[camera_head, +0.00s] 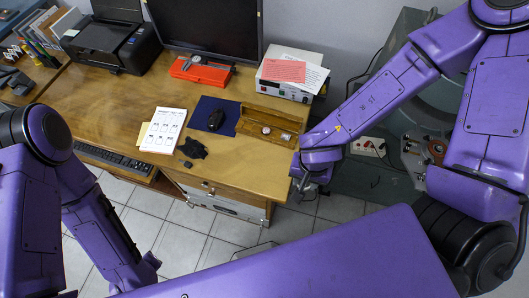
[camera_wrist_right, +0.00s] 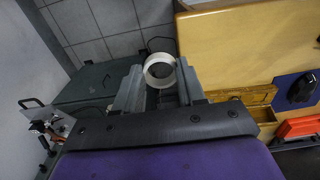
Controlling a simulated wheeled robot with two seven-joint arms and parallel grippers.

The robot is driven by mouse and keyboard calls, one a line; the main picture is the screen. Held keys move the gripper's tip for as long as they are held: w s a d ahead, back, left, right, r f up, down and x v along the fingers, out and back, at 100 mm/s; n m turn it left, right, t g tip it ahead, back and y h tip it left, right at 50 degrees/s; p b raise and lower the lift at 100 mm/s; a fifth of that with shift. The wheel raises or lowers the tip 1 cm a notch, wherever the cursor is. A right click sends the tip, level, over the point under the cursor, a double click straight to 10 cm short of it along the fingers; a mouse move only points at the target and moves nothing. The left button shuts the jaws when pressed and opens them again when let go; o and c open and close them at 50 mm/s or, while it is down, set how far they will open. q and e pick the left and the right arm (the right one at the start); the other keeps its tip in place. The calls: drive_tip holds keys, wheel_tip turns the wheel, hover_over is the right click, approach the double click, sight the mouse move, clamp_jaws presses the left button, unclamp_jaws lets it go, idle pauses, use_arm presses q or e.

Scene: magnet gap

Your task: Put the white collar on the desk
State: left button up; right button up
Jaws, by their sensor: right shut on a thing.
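The white collar (camera_wrist_right: 160,69) is a short white ring, seen in the right wrist view between the two fingers of my right gripper (camera_wrist_right: 159,80). The gripper is shut on it. In the head view my right gripper (camera_head: 311,184) is beside the right front corner of the wooden desk (camera_head: 245,175), and the collar cannot be made out there. The desk also shows at the right of the right wrist view (camera_wrist_right: 225,50). My left arm is at the left of the head view, but its gripper's fingers are not seen.
A wooden tray (camera_head: 250,128) with small round items lies near the desk's right edge. A dark blue mat (camera_head: 228,112) with a black mouse (camera_head: 216,120), a white sheet (camera_head: 163,130) and a black cloth (camera_head: 192,148) lie left of it. Bare desk shows in front.

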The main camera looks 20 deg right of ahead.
drive_tip(key=w+a+f+b, duration=0.1)
drive_tip(key=f+b, duration=0.1)
drive_tip(key=b, duration=0.3)
drive_tip(key=shift+w+a, duration=0.1)
drive_tip(key=shift+w, duration=0.1)
drive_tip(key=w+a+f+p, duration=0.1)
drive_tip(key=w+a+f, duration=0.15)
drive_tip(key=w, duration=0.25)
hover_over(266, 176)
drive_tip(key=f, duration=0.4)
drive_tip(key=shift+s+d+f, duration=0.15)
drive_tip(key=shift+s+f, duration=0.1)
drive_tip(key=shift+f, duration=0.05)
drive_tip(key=shift+w+f, duration=0.2)
drive_tip(key=shift+f, duration=0.1)
use_arm(q)
drive_tip(key=shift+f, duration=2.85)
use_arm(e)
drive_tip(key=shift+w+a+f, duration=0.1)
drive_tip(key=shift+a+f, duration=0.1)
drive_tip(key=shift+f, duration=1.45)
drive_tip(key=shift+f, duration=0.1)
drive_tip(key=o, duration=1)
